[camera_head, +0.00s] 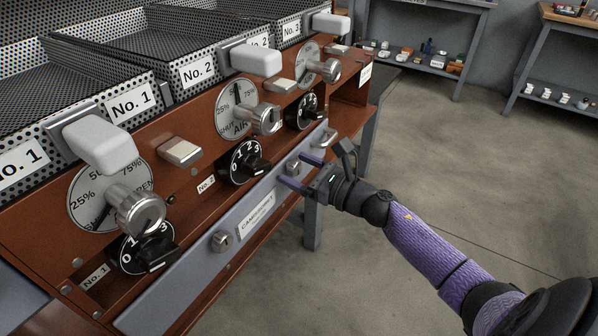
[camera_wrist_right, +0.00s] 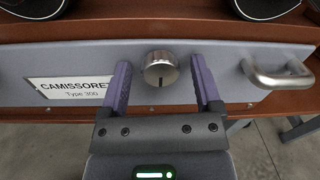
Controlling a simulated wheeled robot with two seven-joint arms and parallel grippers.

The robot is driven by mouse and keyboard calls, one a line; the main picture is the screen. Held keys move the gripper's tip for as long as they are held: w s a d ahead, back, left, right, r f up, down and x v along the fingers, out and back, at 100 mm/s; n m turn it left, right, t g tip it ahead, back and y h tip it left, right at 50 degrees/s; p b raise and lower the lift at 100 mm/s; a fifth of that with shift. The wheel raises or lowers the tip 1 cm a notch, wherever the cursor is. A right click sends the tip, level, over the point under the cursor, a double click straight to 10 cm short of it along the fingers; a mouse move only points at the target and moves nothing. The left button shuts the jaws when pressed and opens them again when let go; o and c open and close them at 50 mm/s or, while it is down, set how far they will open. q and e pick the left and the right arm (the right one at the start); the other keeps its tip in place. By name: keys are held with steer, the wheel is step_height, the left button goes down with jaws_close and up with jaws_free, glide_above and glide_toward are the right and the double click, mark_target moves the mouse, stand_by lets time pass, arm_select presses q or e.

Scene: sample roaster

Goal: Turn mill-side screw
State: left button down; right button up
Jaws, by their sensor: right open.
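A grey panel (camera_head: 190,272) along the roaster's front carries two round metal screws. One screw (camera_head: 222,241) is left of the CAMISSORET label; the other screw (camera_head: 293,167) is right of it. No sign shows which is the mill side. The right-hand screw (camera_wrist_right: 160,69) also shows in the wrist view, with an upright dark slot. My right gripper (camera_head: 293,171) is open, its purple fingers pointing at the panel. In the wrist view the fingers (camera_wrist_right: 160,80) stand left and right of that screw, with a gap on both sides. My left gripper is not in view.
A metal handle (camera_head: 327,141) sticks out right of the screw; it also shows in the wrist view (camera_wrist_right: 278,73). Black dials (camera_head: 246,163) and metal air knobs (camera_head: 262,118) project above the panel. The floor (camera_head: 430,150) to the right is clear.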

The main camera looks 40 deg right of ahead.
steer(key=shift+c, duration=0.3)
steer(key=c, duration=0.5)
jaws_close()
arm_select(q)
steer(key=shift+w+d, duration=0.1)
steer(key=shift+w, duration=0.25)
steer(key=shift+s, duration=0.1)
